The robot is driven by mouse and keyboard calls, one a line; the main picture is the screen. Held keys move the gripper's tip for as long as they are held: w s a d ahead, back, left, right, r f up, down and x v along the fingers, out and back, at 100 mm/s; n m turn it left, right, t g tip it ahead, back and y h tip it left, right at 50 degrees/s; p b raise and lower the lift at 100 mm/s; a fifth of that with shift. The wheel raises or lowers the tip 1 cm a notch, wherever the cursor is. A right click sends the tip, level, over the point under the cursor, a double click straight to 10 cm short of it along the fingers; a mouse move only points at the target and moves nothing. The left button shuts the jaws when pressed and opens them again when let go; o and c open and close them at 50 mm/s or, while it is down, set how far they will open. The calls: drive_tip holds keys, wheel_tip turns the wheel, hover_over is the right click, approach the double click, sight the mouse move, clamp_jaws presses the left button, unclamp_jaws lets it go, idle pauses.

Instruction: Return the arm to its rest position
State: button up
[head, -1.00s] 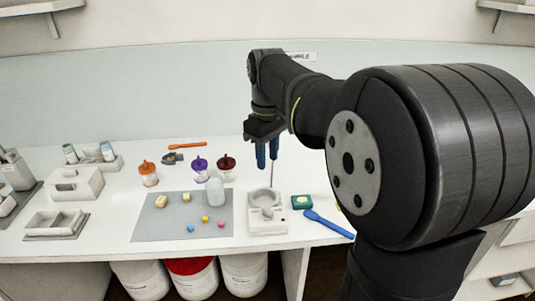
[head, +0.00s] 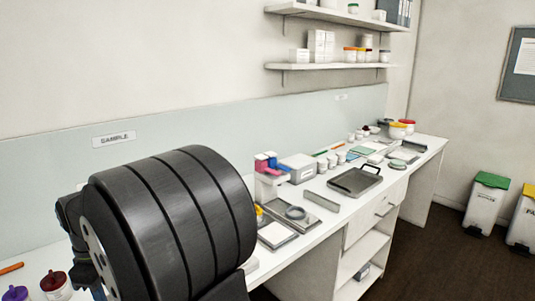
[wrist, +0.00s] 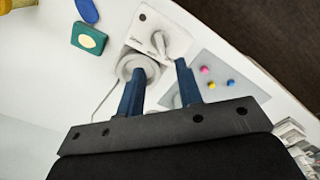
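In the wrist view, my gripper (wrist: 161,66) has two blue fingers set apart, with nothing visible held between them. It hangs above the white bench (wrist: 60,80). Beyond the fingertips is a white device (wrist: 150,25) with a round grey bowl (wrist: 138,66). A pale bottle-like shape (wrist: 161,46) shows between the fingers, close to the grey mat (wrist: 212,62). In the head view now, my large dark arm joint fills the lower left, and my gripper is out of sight.
Several small pink, yellow and blue pieces (wrist: 215,79) lie on the mat. A green-blue block (wrist: 89,39) and a blue spoon-like end (wrist: 87,10) lie nearby. In the head view, a tray with a handle (head: 355,181) and a pink-and-blue-topped stand (head: 268,180) occupy the bench.

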wheel_tip(320, 180, down, 8)
drive_tip(key=shift+f, duration=0.1)
drive_tip(key=shift+r, duration=0.2)
idle(0.3)
